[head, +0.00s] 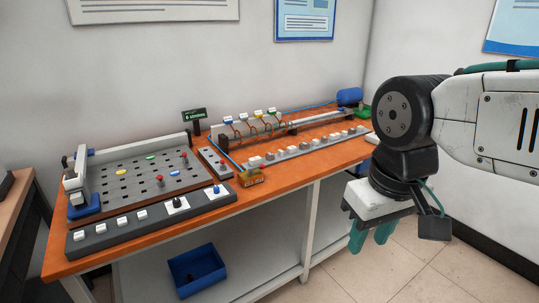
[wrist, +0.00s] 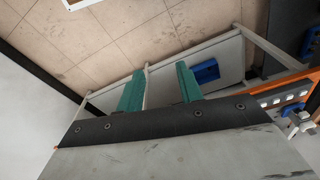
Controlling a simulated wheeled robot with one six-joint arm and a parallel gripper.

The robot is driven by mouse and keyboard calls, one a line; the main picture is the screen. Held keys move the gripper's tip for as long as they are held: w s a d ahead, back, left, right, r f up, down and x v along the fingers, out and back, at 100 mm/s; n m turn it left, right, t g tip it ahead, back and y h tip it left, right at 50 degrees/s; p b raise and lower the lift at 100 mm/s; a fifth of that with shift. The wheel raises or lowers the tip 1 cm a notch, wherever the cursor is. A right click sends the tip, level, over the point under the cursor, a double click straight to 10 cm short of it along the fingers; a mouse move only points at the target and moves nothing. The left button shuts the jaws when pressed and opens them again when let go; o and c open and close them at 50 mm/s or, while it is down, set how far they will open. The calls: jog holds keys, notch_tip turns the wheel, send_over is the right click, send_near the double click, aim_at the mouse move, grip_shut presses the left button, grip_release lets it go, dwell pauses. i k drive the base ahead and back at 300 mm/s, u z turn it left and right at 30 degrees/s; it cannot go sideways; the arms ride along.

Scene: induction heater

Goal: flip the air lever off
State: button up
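My gripper (head: 370,242) hangs in front of the bench's right end, in the air and away from everything on the bench. In the wrist view its two teal fingers (wrist: 160,74) are apart with nothing between them. I cannot tell for sure which control is the air lever.
The orange bench (head: 285,178) holds a perforated plate (head: 125,172) with coloured pegs, a long rail with wired coloured blocks (head: 258,122), a row of small blocks and a blue cylinder (head: 349,96). A blue tray (head: 197,270) sits on the lower shelf. Open floor lies right.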

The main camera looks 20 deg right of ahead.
aim_at(250, 171)
jog(key=z, duration=0.05)
jog(key=i, duration=1.15)
jog(key=z, duration=0.1)
